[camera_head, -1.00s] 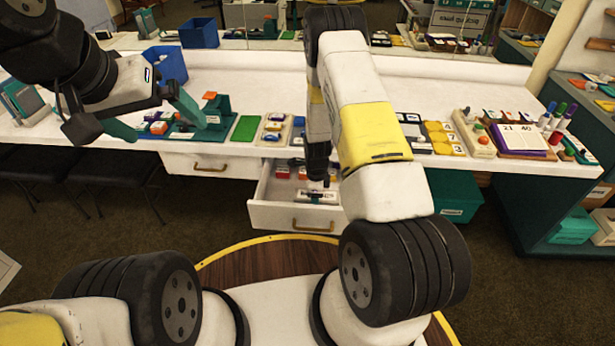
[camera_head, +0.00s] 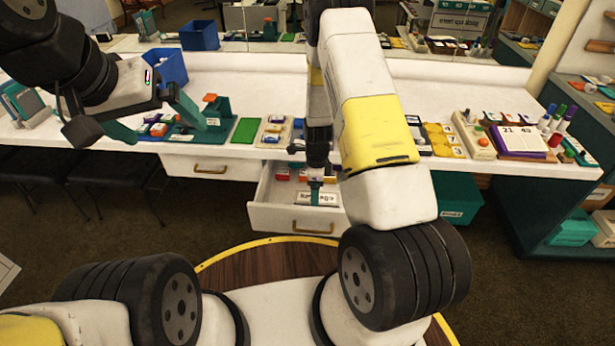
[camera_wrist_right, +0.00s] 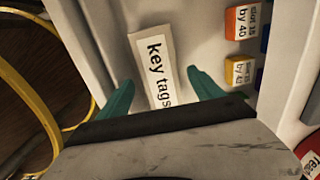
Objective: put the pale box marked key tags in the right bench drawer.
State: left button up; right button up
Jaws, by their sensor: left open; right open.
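The pale box marked key tags (camera_head: 328,200) lies flat, label up, inside the open right bench drawer (camera_head: 270,217). In the right wrist view the box (camera_wrist_right: 153,62) lies along the drawer's wall, its lower end hidden by my gripper. My right gripper (camera_wrist_right: 160,78) is open, with one teal finger on each side of the box's line and gaps showing; it also shows over the drawer in the head view (camera_head: 316,183). I cannot tell its exact height above the box. My left gripper (camera_head: 158,118) is open and empty above the bench's left part.
Small boxes, one orange (camera_wrist_right: 241,71) and one red-orange (camera_wrist_right: 245,22), lie in the drawer beside the box. The left drawer (camera_head: 180,167) is shut. A blue bin (camera_head: 166,66) and a green mat (camera_head: 246,130) are on the bench. A teal crate (camera_head: 455,198) stands under it.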

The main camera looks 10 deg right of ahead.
notch_tip(320, 180, up, 5)
jog(key=shift+r, duration=0.2)
jog(key=s+a+r+n+t+y, duration=0.1)
jog(key=s+r+n, duration=0.15)
jog(key=r, duration=0.65)
jog(key=s+r+n+t, duration=0.15)
jog(key=r+n, duration=0.25)
jog(key=r, duration=0.5)
jog(key=s+a+r+n+t+y, duration=0.15)
jog(key=r+n, duration=0.25)
jog(key=r, duration=0.5)
jog(key=s+r+n+t, duration=0.2)
jog(key=s+r+n, duration=0.9)
jog(key=s, duration=0.6)
jog(key=shift+s+d+r, duration=0.2)
jog(key=shift+d+r, duration=0.15)
jog(key=shift+r, duration=0.2)
